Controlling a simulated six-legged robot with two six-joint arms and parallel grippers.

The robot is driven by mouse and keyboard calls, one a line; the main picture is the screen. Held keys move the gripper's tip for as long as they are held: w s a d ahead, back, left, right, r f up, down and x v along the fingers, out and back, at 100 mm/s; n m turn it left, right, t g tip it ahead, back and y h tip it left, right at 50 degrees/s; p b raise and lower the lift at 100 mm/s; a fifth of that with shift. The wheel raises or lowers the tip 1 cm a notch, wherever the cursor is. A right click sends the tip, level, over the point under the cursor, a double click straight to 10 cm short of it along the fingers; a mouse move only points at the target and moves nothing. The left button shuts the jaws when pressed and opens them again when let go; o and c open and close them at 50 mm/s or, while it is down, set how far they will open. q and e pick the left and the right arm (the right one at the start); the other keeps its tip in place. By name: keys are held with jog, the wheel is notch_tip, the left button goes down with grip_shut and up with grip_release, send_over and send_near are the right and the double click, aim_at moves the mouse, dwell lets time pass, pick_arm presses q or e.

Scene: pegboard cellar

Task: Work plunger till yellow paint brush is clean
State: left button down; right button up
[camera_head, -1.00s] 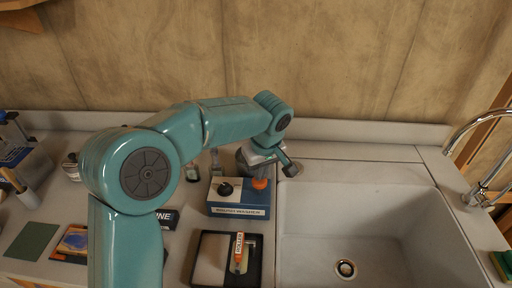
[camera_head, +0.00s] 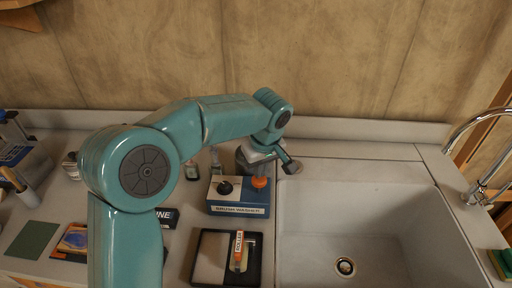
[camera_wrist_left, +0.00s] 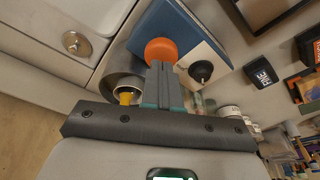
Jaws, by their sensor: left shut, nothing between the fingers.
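The blue and white brush washer (camera_head: 238,209) stands left of the sink, with an orange knob (camera_head: 260,182) and a black knob (camera_head: 225,188) on top. Both knobs also show in the left wrist view, the orange one (camera_wrist_left: 160,50) just beyond the fingertips and the black one (camera_wrist_left: 201,70) to its right. My left gripper (camera_head: 260,172) is shut and empty, pointing down over the orange knob; I cannot tell whether it touches. In the left wrist view, something yellow (camera_wrist_left: 125,97), likely the brush, shows in a grey metal cylinder (camera_wrist_left: 115,83) beside the washer. My right gripper is out of view.
A black tray (camera_head: 210,262) holding a labelled item (camera_head: 239,252) sits in front of the washer. A green square (camera_head: 30,240) and other items lie left.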

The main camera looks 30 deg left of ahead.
pick_arm(q)
notch_tip(320, 180, up, 6)
jog(key=p, duration=0.3)
jog(key=shift+f+p, duration=0.2)
jog(key=shift+p, duration=0.2)
